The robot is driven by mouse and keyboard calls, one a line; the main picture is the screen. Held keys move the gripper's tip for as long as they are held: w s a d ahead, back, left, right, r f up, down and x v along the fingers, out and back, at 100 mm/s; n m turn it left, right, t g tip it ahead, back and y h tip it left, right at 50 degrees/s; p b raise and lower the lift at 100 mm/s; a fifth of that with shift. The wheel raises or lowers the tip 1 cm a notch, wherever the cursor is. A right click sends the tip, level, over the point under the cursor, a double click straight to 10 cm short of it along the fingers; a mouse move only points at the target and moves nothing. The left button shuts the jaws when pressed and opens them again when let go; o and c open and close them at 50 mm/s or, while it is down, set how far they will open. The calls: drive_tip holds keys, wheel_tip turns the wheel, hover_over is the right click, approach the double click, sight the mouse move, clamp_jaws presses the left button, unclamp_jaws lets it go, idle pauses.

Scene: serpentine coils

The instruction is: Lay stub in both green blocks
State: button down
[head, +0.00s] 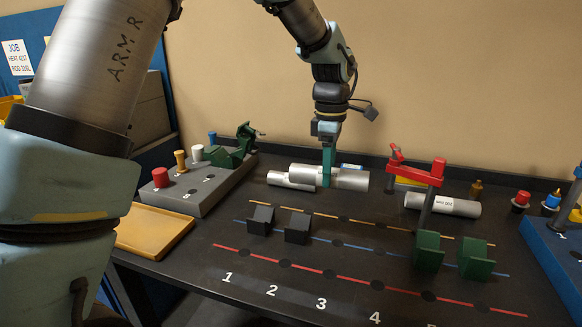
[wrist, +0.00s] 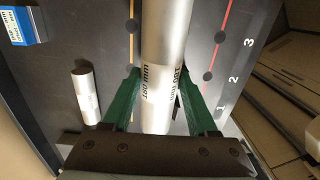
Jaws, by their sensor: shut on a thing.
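My gripper (head: 328,178) points down over the back of the dark table. Its green fingers (wrist: 155,100) are shut on a thick silver cylinder (head: 349,179), gripped across its sides. The two green blocks are side by side at the right front: the left green block (head: 428,252) and the right green block (head: 476,260). Both look empty. They are apart from the cylinder and outside the wrist view.
A thinner silver rod (head: 286,181) lies beside the held cylinder, also in the wrist view (wrist: 86,95). Two black blocks (head: 261,220) (head: 298,227) stand near the left. A red-topped clamp (head: 425,180) rises near a labelled cylinder (head: 442,205). A grey peg board (head: 195,192) stands left.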

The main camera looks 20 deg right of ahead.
drive_tip(key=s+d+p, duration=0.5)
drive_tip(key=s+d, duration=1.4)
drive_tip(key=s, duration=0.3)
drive_tip(key=f+b, duration=0.2)
drive_tip(key=f, duration=0.1)
drive_tip(key=f+b, duration=0.1)
drive_tip(key=b, duration=0.1)
drive_tip(key=shift+s+a+f, duration=0.1)
drive_tip(key=shift+s+f, duration=0.15)
drive_tip(key=shift+f, duration=0.15)
drive_tip(key=shift+f, duration=0.3)
drive_tip(key=shift+f+b, duration=0.4)
drive_tip(key=shift+f, duration=0.7)
drive_tip(key=shift+f, duration=0.2)
drive_tip(key=shift+f, duration=0.35)
drive_tip(key=shift+f, duration=0.1)
